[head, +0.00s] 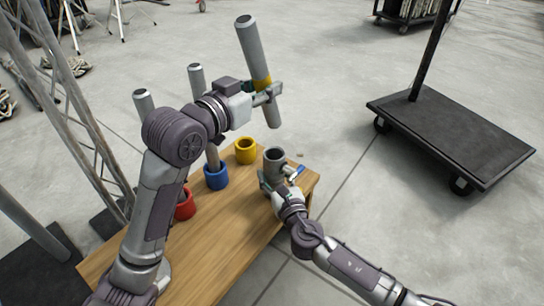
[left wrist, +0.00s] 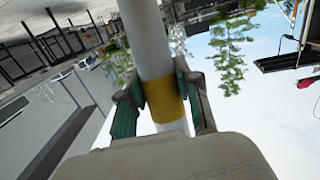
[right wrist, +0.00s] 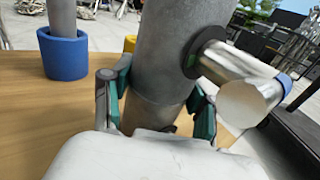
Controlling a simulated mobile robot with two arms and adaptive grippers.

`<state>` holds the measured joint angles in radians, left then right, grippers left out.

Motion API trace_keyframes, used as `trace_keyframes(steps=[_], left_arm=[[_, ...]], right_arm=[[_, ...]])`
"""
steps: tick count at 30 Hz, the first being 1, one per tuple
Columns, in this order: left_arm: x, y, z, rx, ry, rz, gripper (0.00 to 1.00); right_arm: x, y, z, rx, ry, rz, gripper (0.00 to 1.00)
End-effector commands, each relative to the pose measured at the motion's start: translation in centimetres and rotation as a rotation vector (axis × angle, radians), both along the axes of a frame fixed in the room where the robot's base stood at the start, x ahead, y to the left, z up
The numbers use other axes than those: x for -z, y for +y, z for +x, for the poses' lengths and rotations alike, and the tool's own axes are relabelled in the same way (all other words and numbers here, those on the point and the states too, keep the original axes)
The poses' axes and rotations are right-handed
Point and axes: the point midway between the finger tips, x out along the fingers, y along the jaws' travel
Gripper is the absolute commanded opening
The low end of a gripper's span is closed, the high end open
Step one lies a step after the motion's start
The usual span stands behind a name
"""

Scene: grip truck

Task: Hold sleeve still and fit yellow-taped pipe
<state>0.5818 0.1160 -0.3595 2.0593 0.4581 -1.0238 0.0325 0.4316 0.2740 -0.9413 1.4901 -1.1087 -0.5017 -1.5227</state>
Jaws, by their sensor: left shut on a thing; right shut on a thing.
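The grey pipe with a yellow tape band (head: 251,46) is held up, slightly tilted, by my left gripper (head: 268,94). In the left wrist view the fingers close around the pipe at its yellow band (left wrist: 166,98). The pipe's lower end shows above the sleeve in the head view, with a gap between them. The grey sleeve (head: 274,160) stands upright near the table's right end, its open top showing. My right gripper (head: 276,184) is shut around the sleeve's lower part; the right wrist view shows the sleeve (right wrist: 170,55) between the fingers, with a side branch.
The wooden table (head: 235,235) carries a yellow holder (head: 246,152) that looks empty. A blue holder (head: 216,177) and a red holder (head: 185,206) each have a grey pipe standing in them. A metal truss rises at the left. A black cart (head: 450,135) stands on the floor at right.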

Motion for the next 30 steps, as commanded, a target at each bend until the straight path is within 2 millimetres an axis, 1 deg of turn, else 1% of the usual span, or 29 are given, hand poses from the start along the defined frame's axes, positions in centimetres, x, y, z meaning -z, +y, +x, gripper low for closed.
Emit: trace_keyframes(steps=[1, 4, 9, 12, 24, 30], left_arm=[[-0.2, -0.4, 0.5, 0.003, 0.025, 0.019, 0.00], [0.2, -1.3, 1.7, 0.006, 0.111, 0.083, 0.00], [0.8, -2.0, 2.7, 0.000, 0.230, 0.171, 0.00], [1.3, -2.1, 2.9, -0.003, 0.258, 0.189, 0.00], [4.5, -2.1, 2.8, -0.002, 0.259, 0.189, 0.00], [5.3, -2.1, 2.8, -0.003, 0.256, 0.189, 0.00]], right_arm=[[0.0, 0.0, 0.0, 0.000, 0.000, -0.001, 0.00], [0.0, 0.0, 0.0, -0.001, 0.000, -0.001, 0.00], [0.0, 0.0, 0.0, 0.000, 0.000, -0.001, 0.00], [0.0, 0.0, 0.0, 0.000, 0.001, -0.001, 0.00], [0.0, 0.0, 0.0, 0.000, 0.001, -0.001, 0.00], [0.0, 0.0, 0.0, 0.000, 0.001, -0.001, 0.00]])
